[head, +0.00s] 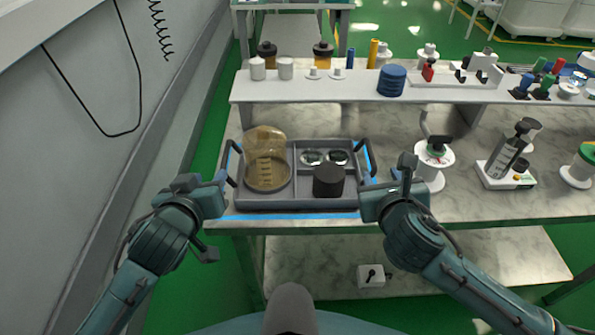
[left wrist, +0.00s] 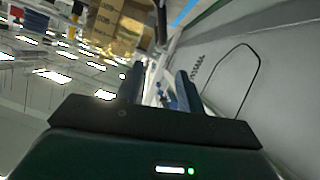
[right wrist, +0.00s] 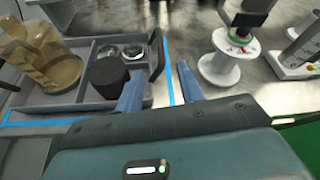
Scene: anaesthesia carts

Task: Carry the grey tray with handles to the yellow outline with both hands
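The grey tray (head: 300,203) sits on the marbled cart top inside a blue outline (head: 290,216). It holds an amber beaker (head: 266,160), a dark round pot (head: 328,180) and two small glass dishes (head: 325,157) in its compartments. Its left handle (head: 230,165) and right handle (head: 367,157) are dark and raised. My left gripper (head: 222,184) is just outside the left end, its fingers apart in the left wrist view (left wrist: 160,82). My right gripper (head: 372,188) is by the right end; its fingers are apart in the right wrist view (right wrist: 158,85), with the handle ahead. I see no yellow outline on the cart.
A raised white shelf (head: 330,88) with jars, a blue disc stack (head: 391,81) and colored parts runs behind the tray. A white stand (head: 434,157) and a bottle device (head: 507,155) stand to the right. A wall is at left; a lower shelf (head: 480,268) is below.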

